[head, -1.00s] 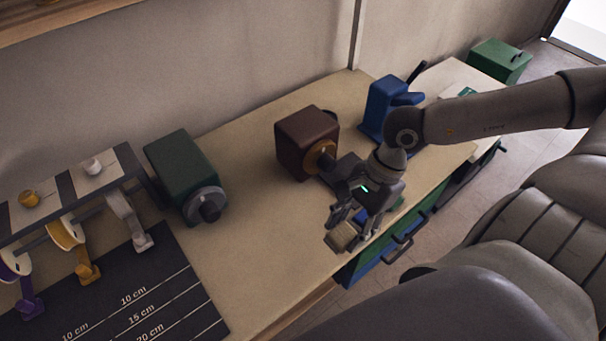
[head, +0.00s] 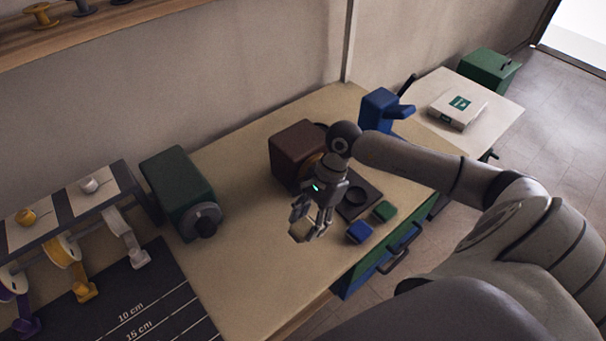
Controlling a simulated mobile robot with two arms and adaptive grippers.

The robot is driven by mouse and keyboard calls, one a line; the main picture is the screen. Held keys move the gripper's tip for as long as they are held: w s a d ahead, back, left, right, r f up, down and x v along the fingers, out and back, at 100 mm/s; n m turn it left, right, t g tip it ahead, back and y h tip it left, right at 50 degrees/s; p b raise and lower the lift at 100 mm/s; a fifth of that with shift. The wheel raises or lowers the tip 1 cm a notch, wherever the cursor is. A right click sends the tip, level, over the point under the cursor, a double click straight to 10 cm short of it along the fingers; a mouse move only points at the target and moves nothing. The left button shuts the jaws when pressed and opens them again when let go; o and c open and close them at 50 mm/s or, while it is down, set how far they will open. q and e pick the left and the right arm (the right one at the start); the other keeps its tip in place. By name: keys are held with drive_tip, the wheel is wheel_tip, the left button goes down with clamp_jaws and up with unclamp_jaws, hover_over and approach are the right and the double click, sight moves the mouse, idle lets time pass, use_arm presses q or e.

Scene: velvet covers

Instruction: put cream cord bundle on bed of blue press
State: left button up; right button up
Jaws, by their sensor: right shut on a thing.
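My right gripper (head: 311,228) is shut on the cream cord bundle (head: 301,230) and holds it above the workbench. The bundle is small and partly hidden by the fingers. The blue press (head: 378,110) stands at the back right of the bench, up and to the right of the gripper, with a lever on its right side. Its lower part and bed are mostly hidden behind my right arm. My left gripper is not in view.
A brown machine (head: 296,152) stands just behind the gripper. A blue block (head: 359,232) and a green block (head: 385,211) lie near the front edge. A green machine (head: 178,188) and spool rack are at left. The middle bench (head: 250,240) is clear.

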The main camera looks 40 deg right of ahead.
sight(305, 215)
drive_tip(key=shift+w+f, duration=1)
drive_tip(key=shift+f, duration=0.2)
drive_tip(key=shift+w+a+f+p, duration=0.1)
drive_tip(key=shift+f+p, duration=0.25)
drive_tip(key=shift+p, duration=0.2)
wheel_tip(305, 215, down, 2)
drive_tip(key=shift+f+p, duration=0.1)
drive_tip(key=shift+p, duration=0.45)
drive_tip(key=shift+f, duration=0.2)
drive_tip(key=shift+f, duration=0.2)
drive_tip(key=o, duration=0.9)
